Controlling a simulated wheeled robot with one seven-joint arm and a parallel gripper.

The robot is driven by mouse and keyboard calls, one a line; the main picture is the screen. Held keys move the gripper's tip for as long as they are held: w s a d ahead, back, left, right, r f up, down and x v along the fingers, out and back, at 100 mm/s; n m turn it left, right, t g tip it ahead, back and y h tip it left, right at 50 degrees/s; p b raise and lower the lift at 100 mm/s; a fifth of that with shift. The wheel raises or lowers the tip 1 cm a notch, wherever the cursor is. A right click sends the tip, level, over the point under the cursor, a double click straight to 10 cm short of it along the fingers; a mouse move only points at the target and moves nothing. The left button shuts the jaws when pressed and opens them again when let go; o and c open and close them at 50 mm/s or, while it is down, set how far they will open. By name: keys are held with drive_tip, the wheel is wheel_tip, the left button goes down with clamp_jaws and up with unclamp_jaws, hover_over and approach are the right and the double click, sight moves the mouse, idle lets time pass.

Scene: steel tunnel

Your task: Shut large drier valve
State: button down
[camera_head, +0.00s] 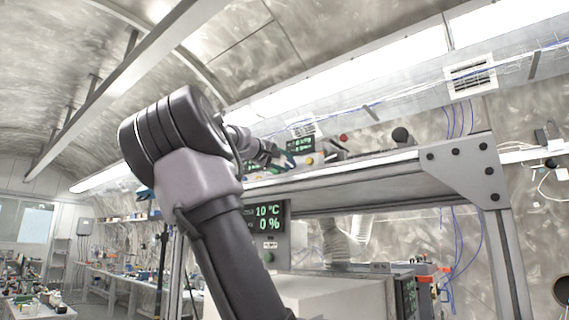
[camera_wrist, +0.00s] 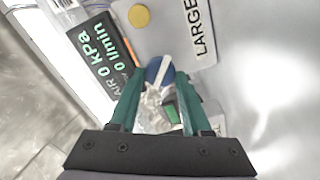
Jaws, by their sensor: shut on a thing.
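In the wrist view, the large drier valve (camera_wrist: 153,69) shows as a round blue knob with a white bar across it, next to a white label reading LARGE (camera_wrist: 199,30). My gripper (camera_wrist: 158,78) has its two green fingers closed on the valve, one on each side. The lower part of the valve is partly hidden between the fingers. In the head view, my gripper (camera_head: 283,160) reaches over the upper shelf from the left; the valve cannot be made out there.
A display (camera_wrist: 103,55) beside the valve reads 0 kPa and 0 l/min, with a yellow button (camera_wrist: 139,15) near it. The metal shelf frame (camera_head: 462,160) stands at right. A lower display (camera_head: 268,217) reads 10 °C and 0 %. A black ball (camera_head: 401,135) stands on the shelf.

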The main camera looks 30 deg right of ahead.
drive_tip(key=m, duration=0.6)
drive_tip(key=shift+m, duration=0.4)
idle(0.3)
drive_tip(key=shift+c, duration=1.8)
unclamp_jaws()
drive_tip(key=shift+s+a, duration=0.1)
drive_tip(key=v, duration=1)
drive_tip(key=shift+s+a, duration=0.15)
drive_tip(key=shift+a, duration=0.1)
